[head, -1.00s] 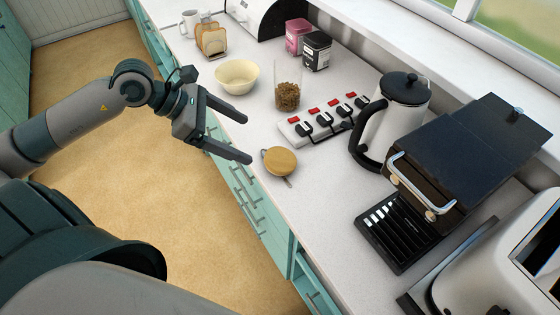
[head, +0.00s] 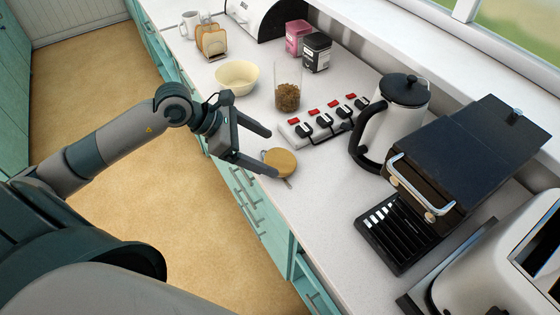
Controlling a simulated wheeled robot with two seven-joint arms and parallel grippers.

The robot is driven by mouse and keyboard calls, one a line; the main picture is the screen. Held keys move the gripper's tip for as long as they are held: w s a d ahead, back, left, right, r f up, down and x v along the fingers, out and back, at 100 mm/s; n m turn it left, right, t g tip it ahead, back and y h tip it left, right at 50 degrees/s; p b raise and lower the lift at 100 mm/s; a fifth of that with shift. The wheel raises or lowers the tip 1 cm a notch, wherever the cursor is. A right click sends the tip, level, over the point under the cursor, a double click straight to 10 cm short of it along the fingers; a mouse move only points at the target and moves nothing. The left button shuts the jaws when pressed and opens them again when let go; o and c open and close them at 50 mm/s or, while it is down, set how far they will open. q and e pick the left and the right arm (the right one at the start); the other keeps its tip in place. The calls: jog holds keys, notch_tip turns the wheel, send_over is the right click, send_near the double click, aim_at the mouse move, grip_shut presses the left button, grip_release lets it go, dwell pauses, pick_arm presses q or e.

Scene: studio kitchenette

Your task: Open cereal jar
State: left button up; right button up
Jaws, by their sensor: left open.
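The cereal jar (head: 287,92) is a clear glass cylinder, part filled with brown cereal, upright on the counter. No lid shows on its top. A round wooden lid (head: 281,161) with a small metal piece at its edge is near the counter's front edge, apart from the jar. My left gripper (head: 273,154) is open and empty, its fingers pointing right. One fingertip shows above the lid and the other overlaps its lower left edge in the picture; I cannot tell whether they touch it. My right gripper is not in view.
A cream bowl (head: 237,76) stands left of the jar. A power strip (head: 322,122) with plugs lies right of it. A kettle (head: 398,115), a black grill press (head: 468,150) and a toaster (head: 510,265) fill the right. The counter (head: 310,200) below the lid is clear.

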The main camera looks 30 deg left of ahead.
aim_at(279, 159)
pick_arm(q)
jog(key=x, duration=0.4)
jog(key=shift+s+f, duration=0.25)
jog(key=shift+f, duration=0.1)
jog(key=shift+w+d+f, duration=0.2)
jog(key=shift+w+f, duration=0.05)
jog(key=shift+f, duration=0.1)
jog(key=c, duration=1.2)
jog(key=shift+r+b, duration=0.2)
jog(key=shift+b, duration=0.15)
